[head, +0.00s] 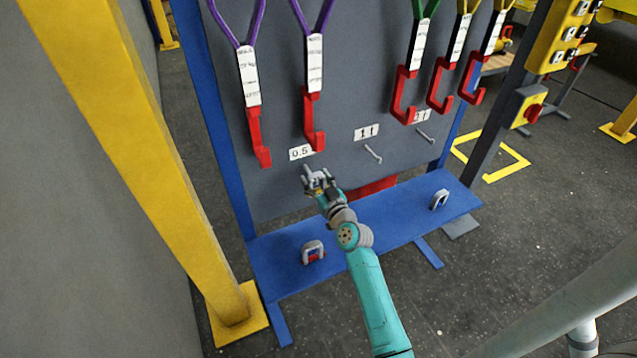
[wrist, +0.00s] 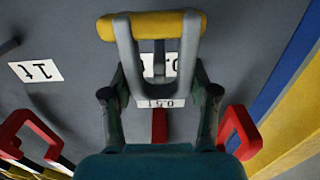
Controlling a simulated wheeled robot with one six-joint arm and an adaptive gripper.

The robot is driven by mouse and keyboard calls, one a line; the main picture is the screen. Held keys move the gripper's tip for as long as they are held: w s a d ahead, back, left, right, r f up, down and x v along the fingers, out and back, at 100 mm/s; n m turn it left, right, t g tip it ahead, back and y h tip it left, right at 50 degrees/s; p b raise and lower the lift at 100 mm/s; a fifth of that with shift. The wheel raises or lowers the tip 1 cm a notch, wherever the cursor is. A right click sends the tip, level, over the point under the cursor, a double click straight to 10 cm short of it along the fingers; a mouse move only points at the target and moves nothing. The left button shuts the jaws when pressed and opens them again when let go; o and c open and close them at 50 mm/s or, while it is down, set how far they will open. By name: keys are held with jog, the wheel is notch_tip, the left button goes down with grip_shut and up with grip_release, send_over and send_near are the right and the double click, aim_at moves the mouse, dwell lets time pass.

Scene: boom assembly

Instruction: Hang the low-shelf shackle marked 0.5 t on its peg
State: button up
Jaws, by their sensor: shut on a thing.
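My gripper (head: 318,182) is shut on a grey shackle (wrist: 128,55) with a yellow pin, raised above the blue low shelf (head: 380,222) and close to the grey board. In the wrist view my gripper (wrist: 160,105) has one finger on each side of the shackle, yellow pin at the picture's top. A small plate reading 0.5 t (wrist: 160,103) shows between the fingers. The board's 0.5 t label (head: 301,153) is just above the gripper. A grey peg (wrist: 158,60) shows within the shackle's outline; I cannot tell whether it passes through.
Two other shackles stand on the shelf, one at left (head: 313,252) and one at right (head: 439,200). The 1 t peg (head: 373,154) and another peg (head: 425,136) look bare. Red sling hooks (head: 315,125) hang above the labels. A yellow post (head: 130,140) stands left.

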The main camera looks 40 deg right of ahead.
jog(key=shift+x, duration=1.1)
jog(key=shift+w+d+f, duration=0.2)
jog(key=shift+w+f, duration=0.45)
jog(key=shift+f, duration=0.2)
jog(key=o, duration=1.4)
jog(key=shift+o, duration=0.2)
jog(key=shift+f, duration=0.1)
jog(key=shift+s, duration=0.1)
jog(key=v, duration=1.2)
